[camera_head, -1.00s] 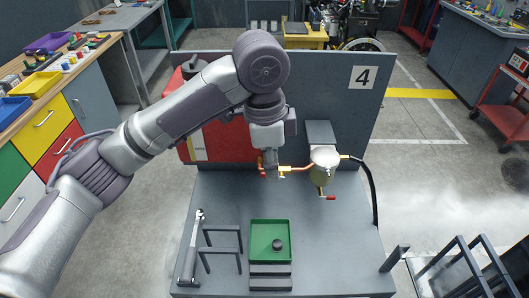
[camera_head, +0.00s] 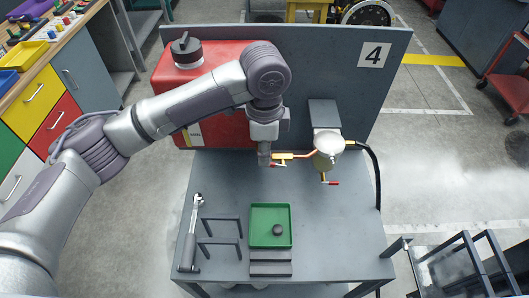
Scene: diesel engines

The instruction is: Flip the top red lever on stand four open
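Stand four carries the number 4 sign (camera_head: 375,54) on its back panel. A silver filter bowl (camera_head: 327,146) is mounted there, with a copper pipe and a brass valve (camera_head: 282,157) on its left. The upper red lever (camera_head: 274,165) shows as a small red bit beside that valve, close to my gripper and partly hidden. A lower red lever (camera_head: 332,183) sticks out to the right under the bowl. My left gripper (camera_head: 264,158) points down just left of the brass valve. Its finger opening and any contact with the lever cannot be made out. My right gripper is not in view.
A red tank (camera_head: 215,130) with a black cap stands behind my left arm. On the stand's top (camera_head: 335,235) are a wrench (camera_head: 190,235), grey bracket bars and a green tray (camera_head: 258,238) holding a dark round part. A black hose (camera_head: 376,175) hangs at right.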

